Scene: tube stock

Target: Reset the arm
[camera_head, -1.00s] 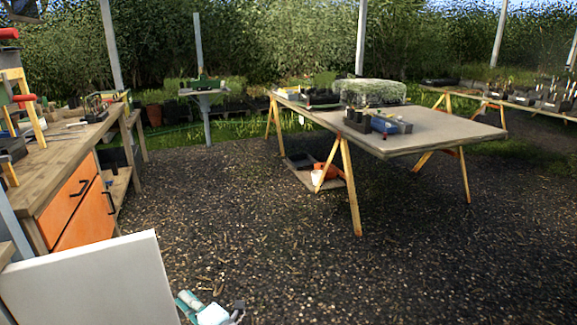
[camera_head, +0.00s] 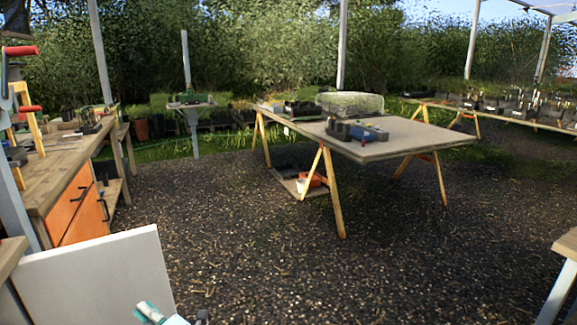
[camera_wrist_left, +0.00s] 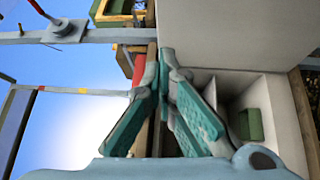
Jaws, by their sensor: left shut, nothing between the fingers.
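My left gripper (camera_head: 152,313) shows at the bottom edge of the head view, just in front of a white panel (camera_head: 95,280). Only its teal and pale parts show there; the rest is cut off. In the left wrist view my left gripper (camera_wrist_left: 168,58) has its teal-padded fingers closed together at the tips, with nothing between them. Beside the fingers in that view is a white compartmented box (camera_wrist_left: 232,85) with a green block (camera_wrist_left: 251,124) in one compartment. My right gripper is not in view.
A workbench with orange drawers (camera_head: 82,212) stands at the left. A trestle table (camera_head: 410,142) with trays and pots stands in the middle. A table corner (camera_head: 568,245) enters at the right. The gravel floor (camera_head: 330,270) between them is clear.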

